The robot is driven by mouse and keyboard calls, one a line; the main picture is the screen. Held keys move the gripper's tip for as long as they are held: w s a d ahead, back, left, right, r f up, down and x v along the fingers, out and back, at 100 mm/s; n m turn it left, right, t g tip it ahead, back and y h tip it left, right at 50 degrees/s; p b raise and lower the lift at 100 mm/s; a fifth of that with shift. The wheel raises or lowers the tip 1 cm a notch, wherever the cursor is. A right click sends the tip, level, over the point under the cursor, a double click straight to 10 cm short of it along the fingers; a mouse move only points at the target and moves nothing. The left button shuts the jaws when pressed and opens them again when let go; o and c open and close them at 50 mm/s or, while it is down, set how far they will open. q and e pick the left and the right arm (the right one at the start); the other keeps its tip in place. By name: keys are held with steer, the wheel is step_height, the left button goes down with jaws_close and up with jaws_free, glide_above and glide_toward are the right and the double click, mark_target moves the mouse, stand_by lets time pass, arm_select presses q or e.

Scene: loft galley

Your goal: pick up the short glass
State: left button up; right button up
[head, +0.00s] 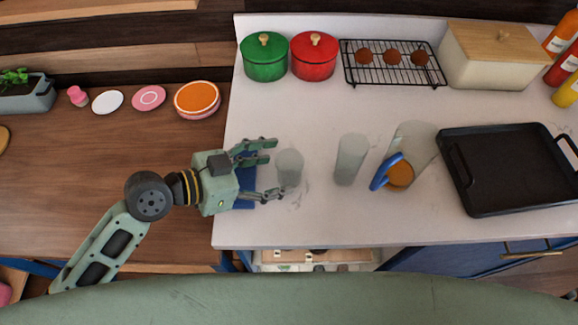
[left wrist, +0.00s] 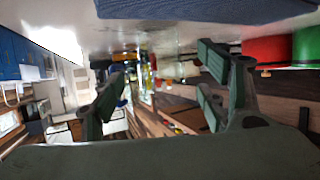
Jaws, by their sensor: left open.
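The short glass (head: 289,168) is a clear greyish tumbler on the white counter in the head view. My left gripper (head: 275,167) comes in from the left, just above the counter's left part. My right gripper is in neither view.
A taller glass (head: 351,158) and a pitcher (head: 418,145) with a blue handle stand right of the short glass. A black tray (head: 510,168) lies further right. Green (head: 264,58) and red (head: 314,57) pots stand behind.

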mark_target(289, 170)
arm_select(q)
steer(key=x, duration=0.1)
steer(key=p+x, duration=0.1)
steer(key=x, duration=0.1)
steer(key=shift+w+d+r, duration=0.1)
steer(key=shift+w+d, duration=0.2)
steer(key=shift+w, duration=0.05)
steer(key=shift+d, duration=0.15)
steer(key=c, duration=1.2)
steer(key=shift+c, duration=0.8)
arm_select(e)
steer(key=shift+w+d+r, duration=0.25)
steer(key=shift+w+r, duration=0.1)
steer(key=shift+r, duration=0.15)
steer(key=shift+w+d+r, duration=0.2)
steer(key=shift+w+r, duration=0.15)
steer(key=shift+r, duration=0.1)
